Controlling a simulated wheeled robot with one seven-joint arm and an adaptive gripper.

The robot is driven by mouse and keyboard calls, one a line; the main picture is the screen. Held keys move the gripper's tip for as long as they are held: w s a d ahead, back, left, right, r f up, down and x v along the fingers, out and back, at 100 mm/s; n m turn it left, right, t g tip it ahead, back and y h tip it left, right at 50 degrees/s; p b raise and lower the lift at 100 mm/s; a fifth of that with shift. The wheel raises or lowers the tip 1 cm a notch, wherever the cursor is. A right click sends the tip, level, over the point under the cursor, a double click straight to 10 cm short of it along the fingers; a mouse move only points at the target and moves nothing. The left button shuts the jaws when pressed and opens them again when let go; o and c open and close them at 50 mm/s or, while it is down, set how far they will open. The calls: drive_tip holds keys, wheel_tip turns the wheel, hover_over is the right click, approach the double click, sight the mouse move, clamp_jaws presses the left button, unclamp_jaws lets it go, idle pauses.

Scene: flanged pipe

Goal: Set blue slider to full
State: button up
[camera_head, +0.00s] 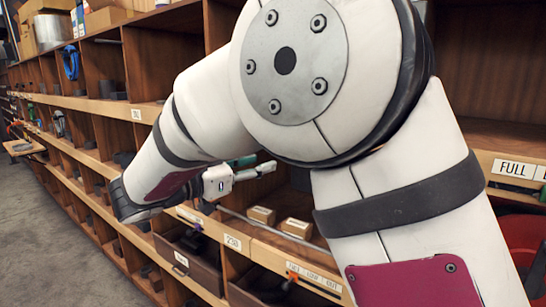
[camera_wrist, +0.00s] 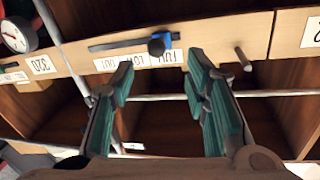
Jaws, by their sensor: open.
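The blue slider (camera_wrist: 174,39) shows in the wrist view on a dark horizontal rail (camera_wrist: 115,45) along a wooden shelf edge. It has a dark round knob and sits at the right end of the rail, next to the upside-down FULL label (camera_wrist: 163,58). LOW and OUT labels lie further left. My gripper (camera_wrist: 160,76) is open, with its green-padded fingers on either side of the slider's picture position. No contact shows. In the head view my gripper (camera_head: 262,166) is beside the shelves. I cannot make out the blue slider there.
A metal pipe (camera_wrist: 260,93) runs across the wrist view, behind the fingers. A peg (camera_wrist: 243,59) sticks out right of the slider. A round gauge (camera_wrist: 17,35) is at far left. Small boxes (camera_head: 296,228) stand on the shelf. An orange knob (camera_head: 291,275) sits below them.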

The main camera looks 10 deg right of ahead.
drive_tip(key=shift+v, duration=1.2)
drive_tip(key=w+d+r+n+t+y, duration=0.1)
drive_tip(key=w+r+n+t+y, duration=0.6)
drive_tip(key=r+y, duration=0.45)
drive_tip(key=s+d+f+n+g+y, duration=0.1)
drive_tip(key=s+d+f+n+g, duration=0.1)
drive_tip(key=s+f, duration=0.4)
drive_tip(key=s+d+f+n+g+y, duration=0.1)
drive_tip(key=s+d+f+g, duration=0.4)
drive_tip(key=s, duration=1.2)
drive_tip(key=s+d+f+n+g+y, duration=0.1)
drive_tip(key=s+d+f+n+g, duration=0.2)
drive_tip(key=s+d+f, duration=0.4)
drive_tip(key=s+f+g, duration=0.1)
drive_tip(key=s+f, duration=0.1)
drive_tip(key=s, duration=0.2)
drive_tip(key=shift+s+b, duration=0.2)
drive_tip(key=shift+b, duration=0.15)
drive_tip(key=shift+y, duration=0.25)
